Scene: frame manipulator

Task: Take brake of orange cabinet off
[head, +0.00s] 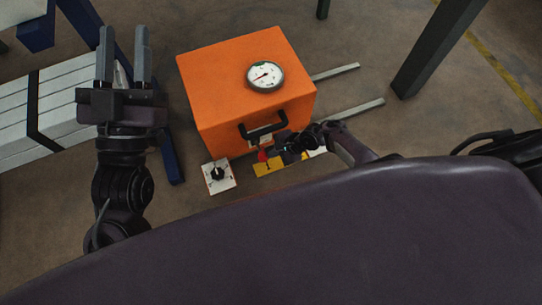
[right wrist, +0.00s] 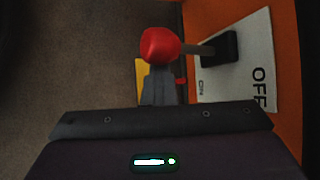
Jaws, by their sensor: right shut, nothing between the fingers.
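The orange cabinet (head: 225,85) stands in the middle of the head view, with a black handle (head: 264,128) on its near face. The brake lever has a red knob (right wrist: 162,45) on a grey shaft. The shaft comes from a black mount on a white plate (right wrist: 240,85) marked OFF and ON. The red knob also shows in the head view (head: 262,156). My right gripper (right wrist: 158,84) is shut and empty, its fingertips right at the knob; I cannot tell whether they touch. My left gripper (head: 124,57) is open and empty, left of the cabinet.
A round dial gauge (head: 265,76) is on the cabinet top. A white plate with a black rotary knob (head: 218,175) and a yellow part (head: 280,165) are near the cabinet's front. Grey bars (head: 350,108) extend right. A dark post (head: 437,50) and white slats (head: 60,100) stand nearby.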

